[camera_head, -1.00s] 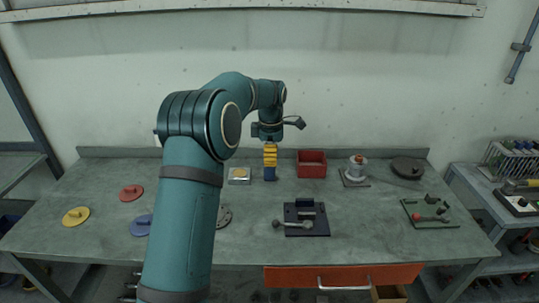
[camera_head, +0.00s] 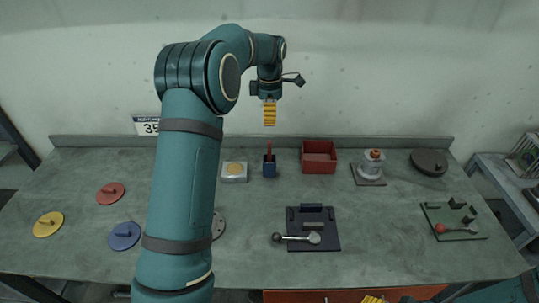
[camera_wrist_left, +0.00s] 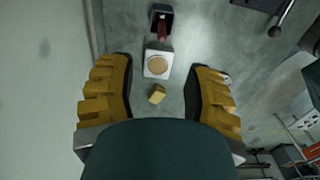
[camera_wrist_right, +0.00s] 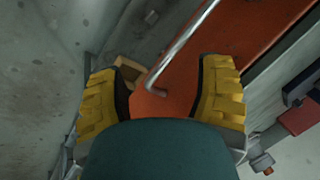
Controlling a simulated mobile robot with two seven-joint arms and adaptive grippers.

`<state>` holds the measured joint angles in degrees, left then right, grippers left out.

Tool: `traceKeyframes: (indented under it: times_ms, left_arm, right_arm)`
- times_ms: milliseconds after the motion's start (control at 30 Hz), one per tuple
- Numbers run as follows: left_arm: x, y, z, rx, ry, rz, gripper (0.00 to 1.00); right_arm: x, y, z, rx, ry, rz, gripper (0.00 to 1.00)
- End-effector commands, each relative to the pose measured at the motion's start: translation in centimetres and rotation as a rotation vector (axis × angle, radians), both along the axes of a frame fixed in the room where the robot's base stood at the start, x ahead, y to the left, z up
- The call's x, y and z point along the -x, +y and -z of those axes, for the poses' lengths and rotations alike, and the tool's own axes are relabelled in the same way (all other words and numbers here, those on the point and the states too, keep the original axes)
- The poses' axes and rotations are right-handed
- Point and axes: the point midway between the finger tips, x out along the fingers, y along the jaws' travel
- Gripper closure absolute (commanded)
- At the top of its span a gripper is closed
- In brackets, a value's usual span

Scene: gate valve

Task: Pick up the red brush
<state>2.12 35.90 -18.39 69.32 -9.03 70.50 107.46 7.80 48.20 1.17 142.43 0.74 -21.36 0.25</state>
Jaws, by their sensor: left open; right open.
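The red brush (camera_head: 269,148) stands upright in a small dark blue holder (camera_head: 269,168) at the back of the table. In the left wrist view the brush (camera_wrist_left: 163,27) and holder (camera_wrist_left: 161,16) are at the top, beyond the fingertips. My left gripper (camera_head: 270,116) is open and empty, and appears above the brush in the head view. Its spread yellow fingers (camera_wrist_left: 158,88) show in its wrist view. My right gripper (camera_head: 374,300) is at the bottom edge of the head view. It is open and empty in its wrist view (camera_wrist_right: 162,92), over the red drawer front.
A white box with a tan disc (camera_head: 235,172) is left of the holder and a red bin (camera_head: 319,157) right of it. A dark fixture with a lever (camera_head: 313,229) is nearer. A drawer handle (camera_wrist_right: 185,45) lies near my right fingers. My left arm hides part of the table.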

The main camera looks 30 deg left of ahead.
Motion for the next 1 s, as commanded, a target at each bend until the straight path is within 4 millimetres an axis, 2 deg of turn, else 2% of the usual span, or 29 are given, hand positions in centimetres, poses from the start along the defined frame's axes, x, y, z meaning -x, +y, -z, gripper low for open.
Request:
traceKeyframes:
  times_ms: [100, 300, 567, 800, 1000]
  left_arm:
    - [0.1, 0.0, 2.7, 0.001, 0.004, 0.0, 0.49]
    - [0.1, 0.0, 5.9, 0.001, 0.004, -0.001, 0.49]
    - [0.1, 0.0, 7.6, 0.0, 0.002, 0.0, 0.49]
    - [0.4, -0.1, 11.0, 0.001, 0.004, 0.0, 0.49]
    - [0.3, -0.1, 12.2, 0.0, 0.001, 0.0, 0.49]
  right_arm:
    - [0.0, 0.0, 0.4, 0.001, 0.001, 0.0, 0.33]
    - [0.0, 0.0, 0.7, 0.001, 0.0, 0.0, 0.33]
    - [0.0, 0.0, 0.8, 0.002, 0.0, 0.0, 0.33]
    - [0.0, 0.1, 1.1, 0.002, 0.0, 0.0, 0.33]
    - [0.0, 0.1, 1.1, 0.002, 0.0, 0.0, 0.33]
